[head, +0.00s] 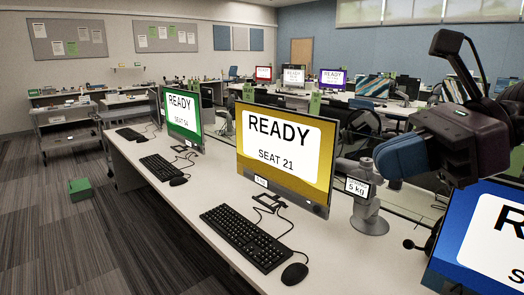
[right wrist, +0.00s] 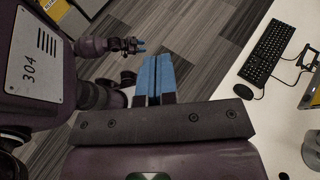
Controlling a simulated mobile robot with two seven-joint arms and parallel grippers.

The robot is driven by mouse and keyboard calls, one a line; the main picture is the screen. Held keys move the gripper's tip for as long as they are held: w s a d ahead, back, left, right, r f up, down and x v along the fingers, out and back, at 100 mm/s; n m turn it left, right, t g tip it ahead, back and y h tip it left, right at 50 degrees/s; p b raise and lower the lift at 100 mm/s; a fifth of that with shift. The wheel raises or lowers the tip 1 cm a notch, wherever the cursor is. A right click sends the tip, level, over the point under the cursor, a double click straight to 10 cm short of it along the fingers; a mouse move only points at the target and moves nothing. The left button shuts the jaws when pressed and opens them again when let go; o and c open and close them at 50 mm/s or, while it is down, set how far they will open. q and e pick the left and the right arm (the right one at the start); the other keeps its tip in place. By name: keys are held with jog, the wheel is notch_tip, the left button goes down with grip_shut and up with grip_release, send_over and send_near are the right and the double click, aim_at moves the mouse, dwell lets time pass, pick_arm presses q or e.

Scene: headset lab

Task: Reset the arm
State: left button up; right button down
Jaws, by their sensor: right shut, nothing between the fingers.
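My right gripper (head: 385,160) is raised at the right of the head view, with its blue fingers pointing left over the desk row. In the right wrist view its two blue fingers (right wrist: 154,75) lie side by side, shut and empty, with carpet beneath them.
A yellow-screen monitor (head: 285,150) and a grey stand marked 5 kg (head: 369,218) stand near the right gripper. A blue-screen monitor (head: 462,240) is below it. A keyboard (head: 245,236) and mouse (head: 294,274) lie on the desk (head: 190,205). A green box (head: 80,190) sits on otherwise open carpet.

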jog(key=w+d+f+m+t+y, duration=0.25)
jog(key=w+m+t, duration=0.3)
jog(key=m, duration=0.45)
jog(key=w+d+f+m+t+y, duration=0.1)
jog(key=w+f+m+t+y, duration=0.15)
jog(key=w+m+t, duration=0.55)
jog(key=w+d+f+m+t+h, duration=0.1)
jog(key=d+f+m+t+h, duration=0.15)
jog(key=f+m+h, duration=0.5)
jog(key=w+d+f+m+t+h, duration=0.1)
jog(key=w+d+f+m+h, duration=0.2)
jog(key=f+m, duration=0.8)
jog(key=s+d+f+m+g+h, duration=0.25)
jog(key=s+f+m, duration=0.2)
jog(key=f, duration=0.45)
jog(key=s+d+f+m+g+h, duration=0.1)
jog(key=s+f+m+h, duration=0.3)
jog(key=f, duration=0.5)
jog(key=s+a+f+m+g+h, duration=0.1)
jog(key=s+f+m+g, duration=0.3)
jog(key=s+f, duration=1.1)
jog(key=s+m, duration=0.2)
jog(key=s, duration=0.2)
jog(key=shift+f+m, duration=0.3)
jog(key=shift+f, duration=0.1)
